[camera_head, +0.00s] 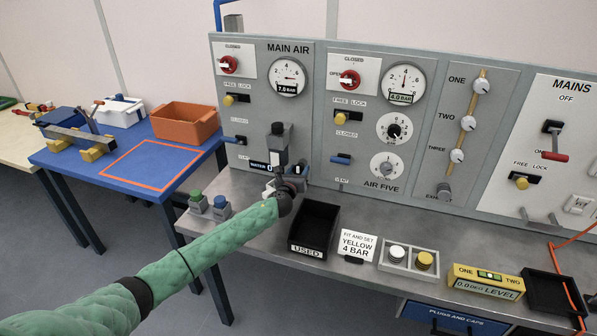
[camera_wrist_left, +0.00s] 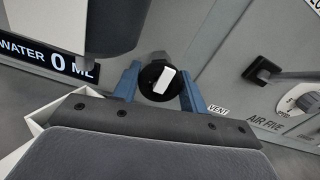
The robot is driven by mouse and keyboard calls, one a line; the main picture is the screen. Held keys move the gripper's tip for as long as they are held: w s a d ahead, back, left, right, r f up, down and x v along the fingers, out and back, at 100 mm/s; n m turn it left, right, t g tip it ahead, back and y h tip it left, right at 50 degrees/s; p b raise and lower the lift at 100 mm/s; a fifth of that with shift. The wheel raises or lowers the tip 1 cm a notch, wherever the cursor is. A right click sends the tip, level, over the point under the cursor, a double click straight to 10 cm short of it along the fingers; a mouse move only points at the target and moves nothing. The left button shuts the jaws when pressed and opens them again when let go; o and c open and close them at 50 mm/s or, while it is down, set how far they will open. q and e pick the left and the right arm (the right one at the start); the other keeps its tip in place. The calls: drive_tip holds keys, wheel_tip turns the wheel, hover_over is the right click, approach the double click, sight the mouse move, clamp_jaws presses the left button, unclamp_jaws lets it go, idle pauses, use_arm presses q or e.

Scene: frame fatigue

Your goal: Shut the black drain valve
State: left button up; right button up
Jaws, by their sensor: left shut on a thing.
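The black drain valve (camera_wrist_left: 160,80) is a round black knob with a white bar across its face, below the dark filter unit (camera_head: 278,145). In the left wrist view the bar stands nearly upright with a slight tilt. My left gripper (camera_head: 299,169) reaches in at the foot of the panel. In the wrist view its blue fingers (camera_wrist_left: 160,88) stand on either side of the knob, shut on it. In the head view my gripper and the unit hide the knob. My right gripper is not in view.
A "WATER 0 ML" display (camera_wrist_left: 45,62) is beside the filter unit. A black USED tray (camera_head: 314,226), a YELLOW 4 BAR card (camera_head: 357,244) and a yellow level box (camera_head: 486,281) stand on the bench.

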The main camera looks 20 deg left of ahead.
use_arm(q)
drive_tip(key=o, duration=1)
drive_tip(key=shift+s+f, duration=0.1)
drive_tip(key=shift+s, duration=0.4)
drive_tip(key=s+b, duration=0.2)
drive_tip(key=s, duration=0.4)
drive_tip(key=shift+s+a, duration=0.15)
drive_tip(key=shift+s, duration=0.25)
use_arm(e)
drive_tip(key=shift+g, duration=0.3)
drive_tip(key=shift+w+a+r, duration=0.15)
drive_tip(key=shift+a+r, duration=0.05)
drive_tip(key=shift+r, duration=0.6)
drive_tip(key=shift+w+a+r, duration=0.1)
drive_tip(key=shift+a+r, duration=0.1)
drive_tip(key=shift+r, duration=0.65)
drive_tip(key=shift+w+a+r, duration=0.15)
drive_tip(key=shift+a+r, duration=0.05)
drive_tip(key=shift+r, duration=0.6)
